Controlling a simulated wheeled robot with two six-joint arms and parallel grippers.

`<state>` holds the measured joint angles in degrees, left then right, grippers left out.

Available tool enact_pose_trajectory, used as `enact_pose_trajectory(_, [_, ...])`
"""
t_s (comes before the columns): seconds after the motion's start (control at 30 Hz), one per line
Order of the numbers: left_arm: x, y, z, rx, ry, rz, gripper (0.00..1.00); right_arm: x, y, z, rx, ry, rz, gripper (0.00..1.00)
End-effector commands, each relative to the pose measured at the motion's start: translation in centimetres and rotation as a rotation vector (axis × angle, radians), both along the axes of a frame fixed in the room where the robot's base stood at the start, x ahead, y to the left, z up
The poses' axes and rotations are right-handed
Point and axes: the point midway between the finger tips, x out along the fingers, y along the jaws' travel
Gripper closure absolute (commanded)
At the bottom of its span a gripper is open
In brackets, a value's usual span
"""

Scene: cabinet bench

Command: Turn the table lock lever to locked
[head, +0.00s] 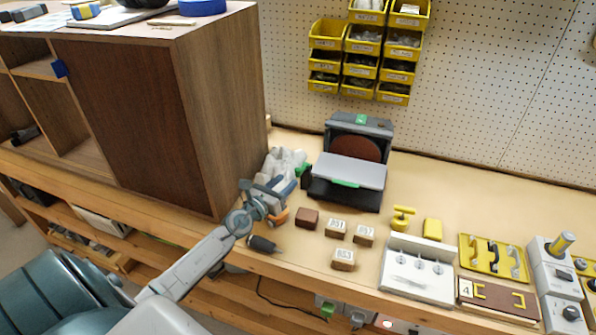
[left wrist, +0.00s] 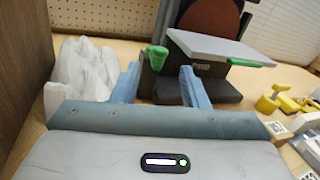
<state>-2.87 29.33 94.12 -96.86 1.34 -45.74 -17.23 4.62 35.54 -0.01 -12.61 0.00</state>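A bench disc sander (head: 359,124) with a brown disc (head: 356,148) and a tilted grey table (head: 350,170) stands against the pegboard. The table lock lever (left wrist: 157,58), with a green grip, is at the table's left side; in the head view its green tip (head: 306,168) shows small. My left gripper (head: 291,182) is at the sander's left. In the left wrist view, its blue fingers (left wrist: 159,80) are spread, with the lever showing between them. I cannot tell whether they touch it. Lever markings are not readable. My right gripper is not in view.
A crumpled whitish bag (left wrist: 83,70) lies left of the lever. A tall wooden cabinet (head: 205,110) stands close on the left. Small labelled blocks (head: 337,229), yellow clamps (head: 402,218) and fixtures lie to the right and front. Yellow bins (head: 362,48) hang behind.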

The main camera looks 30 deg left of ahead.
Motion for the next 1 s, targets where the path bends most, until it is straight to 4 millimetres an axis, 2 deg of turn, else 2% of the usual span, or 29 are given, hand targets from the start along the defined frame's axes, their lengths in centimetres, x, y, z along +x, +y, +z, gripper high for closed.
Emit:
enact_pose_trajectory(0.2, [4.1,-0.2,0.0,-0.004,-0.004,0.002,0.6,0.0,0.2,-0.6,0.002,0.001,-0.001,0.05])
enact_pose_trajectory(0.4, [6.5,-0.3,0.0,-0.003,-0.002,0.001,0.6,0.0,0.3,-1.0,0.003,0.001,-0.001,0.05])
enact_pose_trajectory(0.6, [7.3,-0.4,0.0,-0.004,-0.001,0.001,0.6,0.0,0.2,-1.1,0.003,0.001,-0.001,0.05])
enact_pose_trajectory(0.83, [7.4,-0.4,0.0,-0.003,-0.001,0.001,0.6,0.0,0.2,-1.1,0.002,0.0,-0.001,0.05])
enact_pose_trajectory(1.0, [7.4,-0.4,0.0,-0.003,-0.001,0.001,0.94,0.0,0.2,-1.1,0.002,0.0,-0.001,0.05])
